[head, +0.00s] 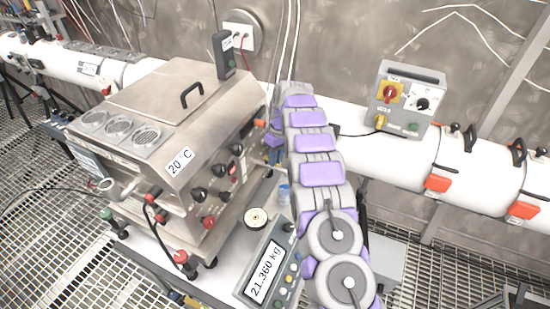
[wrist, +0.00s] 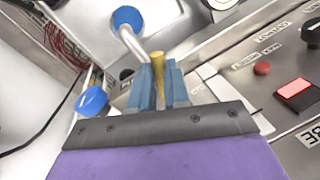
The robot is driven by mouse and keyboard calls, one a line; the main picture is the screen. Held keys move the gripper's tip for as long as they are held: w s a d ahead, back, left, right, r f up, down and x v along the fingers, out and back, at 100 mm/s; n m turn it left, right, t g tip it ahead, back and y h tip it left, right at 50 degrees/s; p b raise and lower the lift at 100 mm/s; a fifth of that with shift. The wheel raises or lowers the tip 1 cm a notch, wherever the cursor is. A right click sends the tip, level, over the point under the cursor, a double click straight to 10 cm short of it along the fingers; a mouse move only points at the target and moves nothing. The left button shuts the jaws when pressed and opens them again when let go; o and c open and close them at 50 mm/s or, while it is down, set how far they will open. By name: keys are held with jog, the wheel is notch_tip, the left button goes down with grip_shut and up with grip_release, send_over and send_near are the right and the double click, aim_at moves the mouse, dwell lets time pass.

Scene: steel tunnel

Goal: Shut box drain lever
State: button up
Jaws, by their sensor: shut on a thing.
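The box is a steel unit (head: 165,95) with a "20 C" label, left of my arm in the head view. In the wrist view, a narrow yellow lever (wrist: 158,62) stands between the blue fingers of my gripper (wrist: 163,85), which is shut on it. The fingers hide its lower part. In the head view my gripper (head: 274,140) is at the box's right side, mostly hidden behind my arm, and the lever cannot be made out there.
In the wrist view, a blue round knob on a metal stem (wrist: 127,18) is close above the fingers, and another blue handle (wrist: 92,101) is to their left. A grey control unit (head: 405,98) sits on the white pipe.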

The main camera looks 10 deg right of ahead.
grip_shut()
jog(key=shift+s+a+r+m, duration=0.1)
jog(key=shift+m, duration=0.2)
jog(key=shift+s+a+m+p, duration=0.2)
jog(key=shift+m+p, duration=0.25)
jog(key=shift+m, duration=0.15)
jog(key=shift+a+m+t+p, duration=0.4)
jog(key=shift+a+m+p, duration=0.45)
jog(key=shift+m, duration=1.2)
jog(key=shift+a+m+t+p, duration=0.45)
jog(key=shift+m+p, duration=0.75)
jog(key=shift+m, duration=0.8)
jog(key=shift+a+m+t+p, duration=0.35)
jog(key=shift+a+m+p, duration=0.55)
jog(key=shift+m, duration=1.15)
jog(key=shift+d, duration=0.15)
